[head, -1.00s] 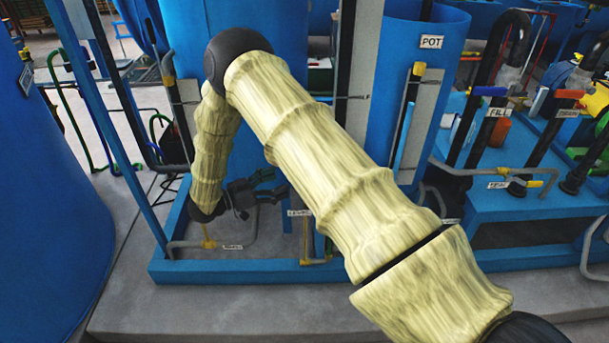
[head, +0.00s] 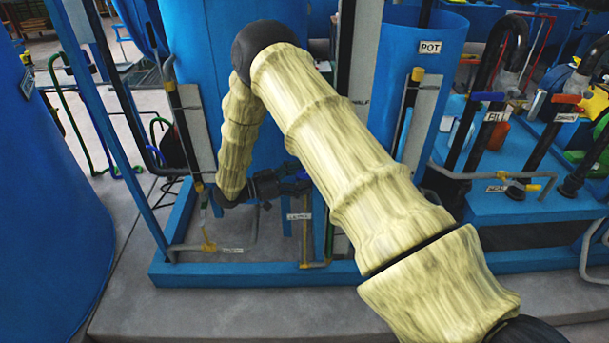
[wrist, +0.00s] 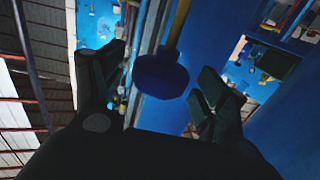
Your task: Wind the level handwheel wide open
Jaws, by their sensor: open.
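My gripper (head: 298,186) is at the end of my bent arm, low in front of the blue vessel and just above a small white label (head: 299,216) that seems to read LEVEL. In the wrist view my gripper (wrist: 157,88) is open, with one dark finger on each side. A dark blue rounded knob (wrist: 160,76), which looks like the level handwheel, shows between the fingers, apart from both. Whether it lies level with the fingertips or beyond them is unclear. In the head view the handwheel cannot be made out clearly near my gripper and arm.
A blue base frame (head: 250,275) runs below my gripper. A thin pipe with yellow fittings (head: 209,246) stands to its left, and another yellow fitting (head: 305,265) lies below. The POT vessel (head: 445,70) stands to the right. Grey floor (head: 130,300) is clear at the front left.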

